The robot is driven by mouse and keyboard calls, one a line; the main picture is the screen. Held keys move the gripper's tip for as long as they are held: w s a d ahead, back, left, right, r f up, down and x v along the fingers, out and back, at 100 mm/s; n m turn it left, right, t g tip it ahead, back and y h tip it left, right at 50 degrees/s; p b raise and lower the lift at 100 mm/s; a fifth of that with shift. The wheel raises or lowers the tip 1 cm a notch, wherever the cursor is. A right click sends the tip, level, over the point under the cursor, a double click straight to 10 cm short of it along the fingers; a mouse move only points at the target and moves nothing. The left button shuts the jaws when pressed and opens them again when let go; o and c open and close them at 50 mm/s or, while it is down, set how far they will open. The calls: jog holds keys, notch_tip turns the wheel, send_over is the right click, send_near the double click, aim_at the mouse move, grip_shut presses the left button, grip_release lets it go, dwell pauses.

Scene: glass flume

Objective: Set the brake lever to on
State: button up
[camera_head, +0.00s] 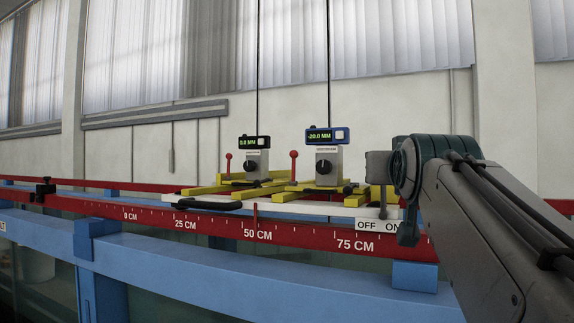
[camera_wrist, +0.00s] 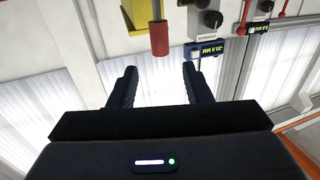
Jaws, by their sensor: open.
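In the head view the OFF/ON label (camera_head: 379,225) sits on the rail at the right, OFF at left and ON at right. My arm covers part of that area, and the red handle is not visible there, so I cannot tell the lever's setting.
Two carriages with a black display box (camera_head: 254,142) and a blue display box (camera_head: 325,136) stand left of my arm. Red-knobbed levers (camera_head: 228,157) and (camera_head: 293,155) rise beside them. The red scaled rail (camera_head: 300,236) runs along the front above a blue beam (camera_head: 200,262).

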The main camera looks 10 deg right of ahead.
aim_at(383, 189)
jog(key=p+x, duration=0.3)
jog(key=x, duration=0.7)
jog(key=shift+w+d, duration=0.1)
jog(key=shift+w, duration=0.05)
grip_shut()
